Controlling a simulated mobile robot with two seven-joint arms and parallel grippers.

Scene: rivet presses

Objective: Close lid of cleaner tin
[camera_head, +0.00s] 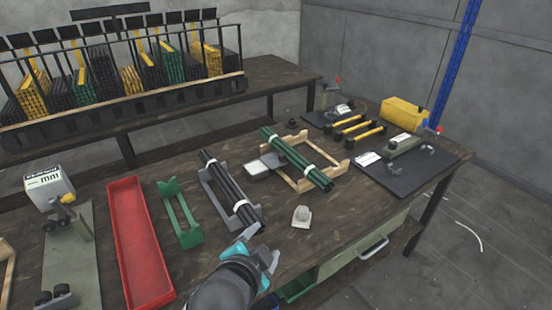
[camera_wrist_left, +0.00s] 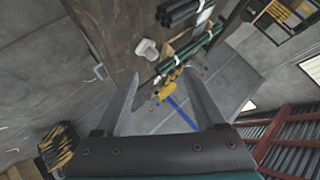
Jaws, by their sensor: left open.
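A small off-white object (camera_head: 301,216) with a rounded upper part stands near the front edge of the workbench. It appears to be the cleaner tin, but it is too small to tell how its lid sits. It also shows in the left wrist view (camera_wrist_left: 147,48), beyond the fingers and to the left of centre. My left gripper (camera_head: 260,250) is open and empty, at the bench's front edge, to the left of the tin and nearer to me. Its two spread fingers frame the left wrist view (camera_wrist_left: 161,76). My right gripper is not in view.
Dark rods (camera_head: 231,189) lie in a grey cradle left of the tin; green rods (camera_head: 296,158) rest on a wooden frame behind it. A red tray (camera_head: 138,243) is further left. Bare bench surrounds the tin.

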